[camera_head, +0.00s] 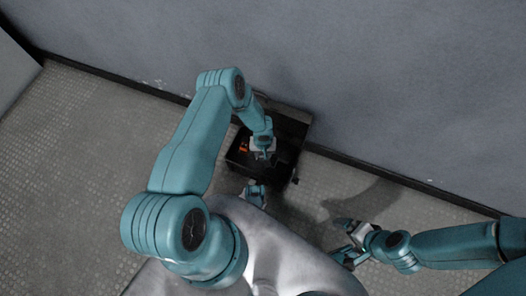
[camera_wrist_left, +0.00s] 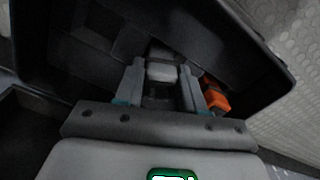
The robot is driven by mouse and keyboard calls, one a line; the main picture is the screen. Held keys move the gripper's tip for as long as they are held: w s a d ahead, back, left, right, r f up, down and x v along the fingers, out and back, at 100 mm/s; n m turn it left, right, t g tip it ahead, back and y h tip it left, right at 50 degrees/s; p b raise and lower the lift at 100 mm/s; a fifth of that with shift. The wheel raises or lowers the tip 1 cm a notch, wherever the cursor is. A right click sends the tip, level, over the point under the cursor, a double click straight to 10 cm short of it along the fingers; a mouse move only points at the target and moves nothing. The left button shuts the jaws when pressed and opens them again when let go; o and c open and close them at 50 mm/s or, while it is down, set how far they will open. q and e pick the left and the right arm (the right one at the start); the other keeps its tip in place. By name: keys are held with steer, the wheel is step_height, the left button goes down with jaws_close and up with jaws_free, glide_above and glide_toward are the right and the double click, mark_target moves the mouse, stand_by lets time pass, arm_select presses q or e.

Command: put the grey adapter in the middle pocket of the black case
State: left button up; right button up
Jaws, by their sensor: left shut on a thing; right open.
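The black case (camera_head: 284,172) stands open on the floor against the wall, its lid leaning back. In the left wrist view its dark rim (camera_wrist_left: 268,45) and inner dividers surround my gripper. My left gripper (camera_head: 262,152) is over the inside of the case, with its fingers pointing down. In the left wrist view my left gripper (camera_wrist_left: 163,88) is shut on the grey adapter (camera_wrist_left: 162,72), a small light-grey block between the fingers. I cannot tell whether the adapter touches the case floor. My right gripper (camera_head: 350,243) is open and empty, low at the right, away from the case.
An orange and black item (camera_wrist_left: 216,98) lies in the case beside my left fingers; its orange also shows in the head view (camera_head: 243,146). The grey wall (camera_head: 400,90) rises directly behind the case. The textured floor (camera_head: 80,160) is clear at the left.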

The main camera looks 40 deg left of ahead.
arm_select(q)
steer(key=shift+f, duration=0.15)
steer(key=shift+f, duration=0.15)
steer(key=o, duration=1.1)
